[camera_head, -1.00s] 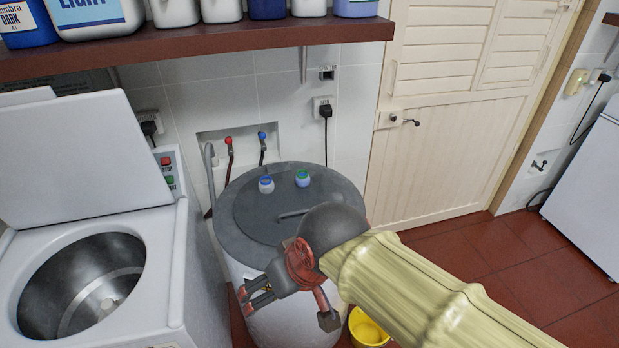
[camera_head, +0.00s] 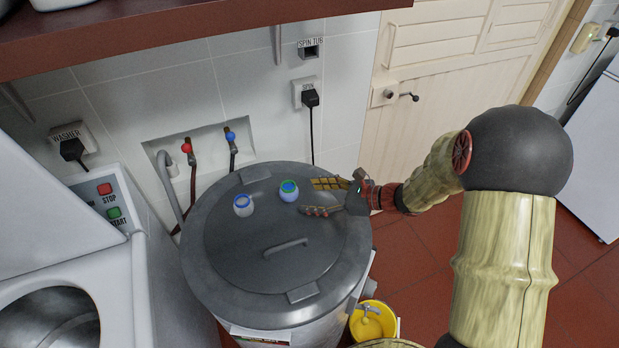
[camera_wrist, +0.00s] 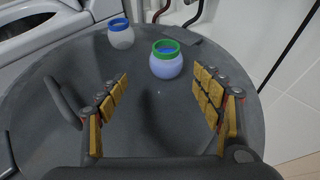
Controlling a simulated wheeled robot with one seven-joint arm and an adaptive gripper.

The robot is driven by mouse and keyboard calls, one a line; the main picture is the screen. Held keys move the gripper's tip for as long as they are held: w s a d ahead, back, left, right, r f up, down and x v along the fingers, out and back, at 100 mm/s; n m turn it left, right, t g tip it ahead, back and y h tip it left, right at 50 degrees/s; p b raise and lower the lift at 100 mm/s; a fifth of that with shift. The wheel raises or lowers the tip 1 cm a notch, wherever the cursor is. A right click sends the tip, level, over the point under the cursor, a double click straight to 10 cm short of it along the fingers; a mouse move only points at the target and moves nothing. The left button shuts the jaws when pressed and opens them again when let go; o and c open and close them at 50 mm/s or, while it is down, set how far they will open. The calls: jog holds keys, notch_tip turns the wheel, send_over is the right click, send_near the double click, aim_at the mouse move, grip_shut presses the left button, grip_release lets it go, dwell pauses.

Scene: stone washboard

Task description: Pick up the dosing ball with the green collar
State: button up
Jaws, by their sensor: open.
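The dosing ball with the green collar (camera_head: 289,191) stands on the grey round lid (camera_head: 232,250) of the spin tub. In the wrist view this pale, blue-topped ball (camera_wrist: 166,62) sits ahead of my fingers, between their lines. A second dosing ball with a blue collar (camera_head: 243,206) stands to its left, and it also shows in the wrist view (camera_wrist: 120,34). My gripper (camera_head: 318,197) is open and empty, low over the lid, just right of the green-collared ball. In the wrist view my gripper (camera_wrist: 160,95) has its fingers spread wide, with the ball beyond the tips.
A lid handle (camera_head: 286,248) rises from the lid. A white washer (camera_head: 105,270) stands at left. A brown shelf (camera_head: 180,30) hangs above. A yellow bucket (camera_head: 372,322) stands at lower right.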

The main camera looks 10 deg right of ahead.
aim_at(297, 191)
jog(key=shift+w+f, duration=0.2)
jog(key=shift+w, duration=0.1)
jog(key=shift+b+x, duration=0.35)
jog(key=shift+x, duration=0.6)
jog(key=shift+w+r+b+x, duration=0.15)
jog(key=shift+b+x, duration=0.15)
jog(key=shift+x, duration=0.6)
jog(key=shift+w+r+b+x, duration=0.1)
jog(key=shift+b+x, duration=0.2)
jog(key=shift+x, duration=0.55)
jog(key=shift+w+r+b+x, duration=0.15)
jog(key=shift+b+x, duration=0.15)
jog(key=shift+x, duration=0.6)
jog(key=shift+c, duration=1.4)
jog(key=shift+s, duration=0.1)
jog(key=c, duration=1)
jog(key=shift+r, duration=0.1)
